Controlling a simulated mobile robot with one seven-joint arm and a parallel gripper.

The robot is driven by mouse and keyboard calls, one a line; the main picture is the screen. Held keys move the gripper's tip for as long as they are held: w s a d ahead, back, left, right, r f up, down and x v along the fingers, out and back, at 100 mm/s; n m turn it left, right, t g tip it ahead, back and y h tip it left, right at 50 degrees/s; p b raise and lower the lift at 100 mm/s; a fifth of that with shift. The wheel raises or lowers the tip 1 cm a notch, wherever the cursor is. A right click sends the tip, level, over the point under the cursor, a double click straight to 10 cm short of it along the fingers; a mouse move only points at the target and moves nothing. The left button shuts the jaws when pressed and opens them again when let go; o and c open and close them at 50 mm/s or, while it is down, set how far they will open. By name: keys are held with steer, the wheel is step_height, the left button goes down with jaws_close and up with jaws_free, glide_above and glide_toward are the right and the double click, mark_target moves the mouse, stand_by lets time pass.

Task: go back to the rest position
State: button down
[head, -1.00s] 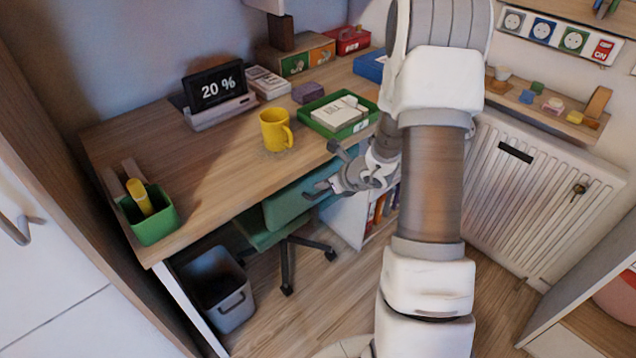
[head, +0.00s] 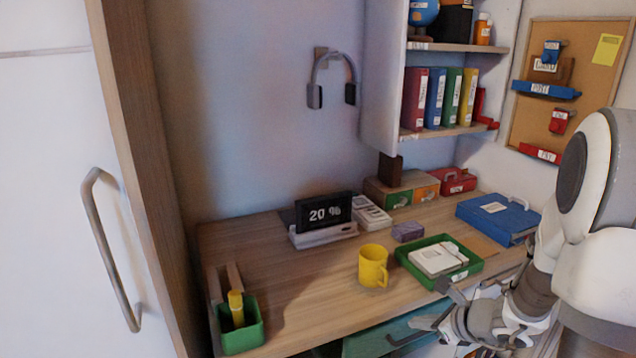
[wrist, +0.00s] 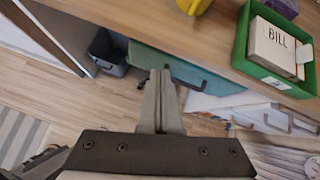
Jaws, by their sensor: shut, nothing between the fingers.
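My gripper (head: 419,331) is at the front edge of the desk, low and right in the head view, with my arm at the right edge. In the wrist view my gripper (wrist: 162,75) has its two fingers together with nothing between them. Part of my arm is cut off by the head view's right edge.
The desk (head: 310,285) carries a yellow mug (head: 373,266), a green tray (head: 412,268) with a bill, a blue case (head: 497,217) and a green pen holder (head: 243,338). A bin (wrist: 108,52) stands on the floor below. A cabinet door (head: 60,200) is at left.

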steer(key=s+a+r+n+g+y, duration=0.25)
steer(key=s+a+r+n, duration=0.45)
steer(key=a+r+n, duration=0.6)
steer(key=s+a+r+n+h, duration=0.2)
steer(key=s+r+n+h, duration=0.15)
steer(key=s+n, duration=0.75)
steer(key=s+d+r+n+h, duration=0.2)
steer(key=s+d+n+h, duration=0.1)
steer(key=d+n, duration=0.15)
step_height(320, 180, up, 18)
steer(key=p, duration=1.8)
steer(key=shift+d+r, duration=0.2)
steer(key=shift+d, duration=0.15)
